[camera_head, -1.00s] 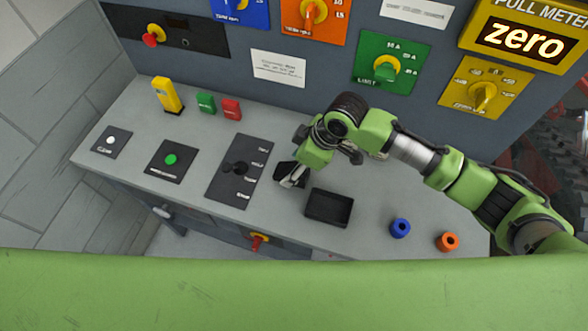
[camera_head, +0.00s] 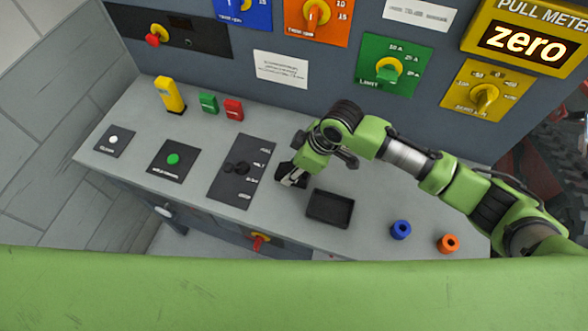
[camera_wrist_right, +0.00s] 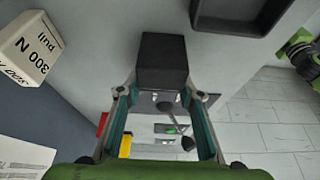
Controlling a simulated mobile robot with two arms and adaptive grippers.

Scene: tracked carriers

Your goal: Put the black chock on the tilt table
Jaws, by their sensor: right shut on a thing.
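The black chock (camera_wrist_right: 163,62) is a dark block between the two fingers of my right gripper (camera_wrist_right: 162,92) in the wrist view. The gripper is shut on it. In the head view my right gripper (camera_head: 291,182) is low over the grey console top, left of the black tray, and partly covers the chock (camera_head: 287,172). I cannot tell whether the chock touches the console top. I cannot make out a tilt table in these views. My left gripper is not in view.
The open black tray (camera_head: 330,208) lies just right of the gripper. A lever panel (camera_head: 241,172) is close on the left. A blue ring (camera_head: 401,230) and an orange ring (camera_head: 448,243) stand at the right. Yellow (camera_head: 169,95), green (camera_head: 209,103) and red (camera_head: 233,110) blocks stand at the back left.

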